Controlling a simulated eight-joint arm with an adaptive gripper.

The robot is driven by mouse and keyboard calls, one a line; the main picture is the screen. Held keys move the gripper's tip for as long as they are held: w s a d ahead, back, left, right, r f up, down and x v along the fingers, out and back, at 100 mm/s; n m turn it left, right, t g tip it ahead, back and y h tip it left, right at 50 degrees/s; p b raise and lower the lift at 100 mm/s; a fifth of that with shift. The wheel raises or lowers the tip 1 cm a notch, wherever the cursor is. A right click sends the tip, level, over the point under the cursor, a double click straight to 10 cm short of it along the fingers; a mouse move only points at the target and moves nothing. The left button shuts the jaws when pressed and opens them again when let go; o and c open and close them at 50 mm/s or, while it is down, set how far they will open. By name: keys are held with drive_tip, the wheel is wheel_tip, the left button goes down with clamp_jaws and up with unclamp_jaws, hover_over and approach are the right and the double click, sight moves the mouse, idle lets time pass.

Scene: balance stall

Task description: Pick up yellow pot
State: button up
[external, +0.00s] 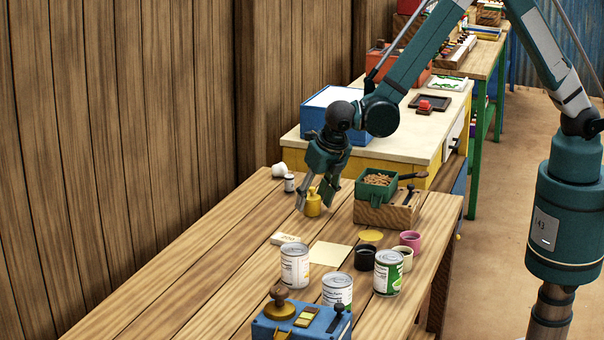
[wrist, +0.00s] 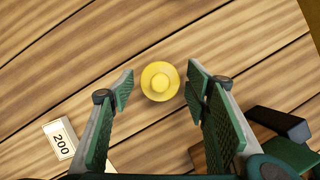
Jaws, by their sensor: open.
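The yellow pot (external: 313,204) stands upright on the wooden table, near its far end. In the wrist view the yellow pot (wrist: 160,81) is seen from above as a round yellow shape with a raised knob or lid. My gripper (external: 318,200) is lowered over it with the fingers pointing down. In the wrist view the gripper's green padded fingers (wrist: 160,88) are open, one on each side of the pot. A gap shows on both sides, so the pot is not clamped. The pot's base is hidden in the wrist view.
A wooden block with a green box (external: 376,187) of brown pieces stands close to the right. A white block marked 200 (wrist: 60,139) lies nearby. A small white-and-dark jar (external: 289,183) is left of the pot. Several cans and cups, including a white can (external: 295,267), stand nearer.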

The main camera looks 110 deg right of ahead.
drive_tip(key=shift+c, duration=0.6)
drive_tip(key=c, duration=1)
drive_tip(key=shift+r, duration=0.15)
drive_tip(key=shift+r+p, duration=0.6)
drive_tip(key=shift+r, duration=4.25)
